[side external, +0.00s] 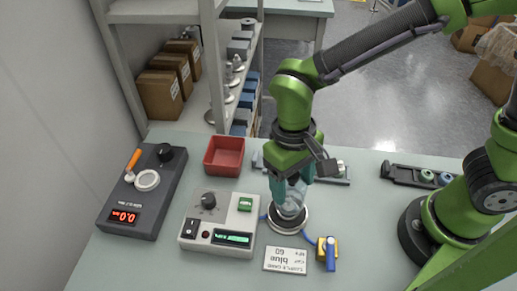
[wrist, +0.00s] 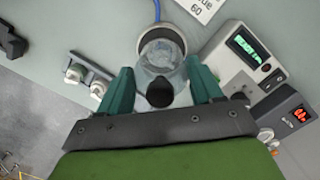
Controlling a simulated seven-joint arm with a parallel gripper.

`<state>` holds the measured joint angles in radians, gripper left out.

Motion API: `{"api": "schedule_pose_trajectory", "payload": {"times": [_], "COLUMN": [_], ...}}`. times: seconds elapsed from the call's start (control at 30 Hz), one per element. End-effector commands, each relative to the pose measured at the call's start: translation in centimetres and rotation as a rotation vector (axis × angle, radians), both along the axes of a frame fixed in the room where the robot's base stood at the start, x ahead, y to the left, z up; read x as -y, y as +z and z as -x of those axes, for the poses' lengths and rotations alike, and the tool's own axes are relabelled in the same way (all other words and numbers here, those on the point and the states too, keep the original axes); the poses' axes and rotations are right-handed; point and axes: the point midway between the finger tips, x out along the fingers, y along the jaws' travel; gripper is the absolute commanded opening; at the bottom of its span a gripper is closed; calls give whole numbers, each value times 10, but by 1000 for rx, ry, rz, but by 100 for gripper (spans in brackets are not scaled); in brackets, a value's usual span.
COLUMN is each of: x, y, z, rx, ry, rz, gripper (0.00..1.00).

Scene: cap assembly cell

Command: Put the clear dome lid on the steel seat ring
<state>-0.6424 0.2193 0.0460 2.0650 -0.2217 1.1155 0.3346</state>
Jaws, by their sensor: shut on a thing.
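The clear dome lid (side external: 291,206) is between the teal fingers of my gripper (side external: 290,190), which is shut on it. In the wrist view the lid (wrist: 165,72) shows as see-through, with a black knob (wrist: 160,92) towards the camera, and my gripper (wrist: 163,78) has one finger on each side. The steel seat ring (side external: 291,228) is directly below the lid on the table. Its far rim (wrist: 161,32) shows past the lid in the wrist view. The lid looks very close to the ring; I cannot tell whether they touch.
A pale control box (side external: 218,219) stands left of the ring, with a darker box (side external: 143,190) farther left. A red tray (side external: 224,156) is behind. A label card (side external: 285,260) and a blue-and-yellow part (side external: 327,252) lie in front. A black rack (side external: 420,175) is at right.

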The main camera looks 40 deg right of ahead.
Motion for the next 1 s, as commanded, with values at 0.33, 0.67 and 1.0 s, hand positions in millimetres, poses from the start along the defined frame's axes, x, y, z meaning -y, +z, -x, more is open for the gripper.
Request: {"api": "schedule_pose_trajectory", "payload": {"times": [0.33,0.67,1.0], "x": [0,0,0], "y": [-6,-8,-22], "z": [0,0,0], "rx": [0,-1,0], "ry": [-1,-1,-1], "rz": [-1,0,0], "gripper": [35,35,35]}}
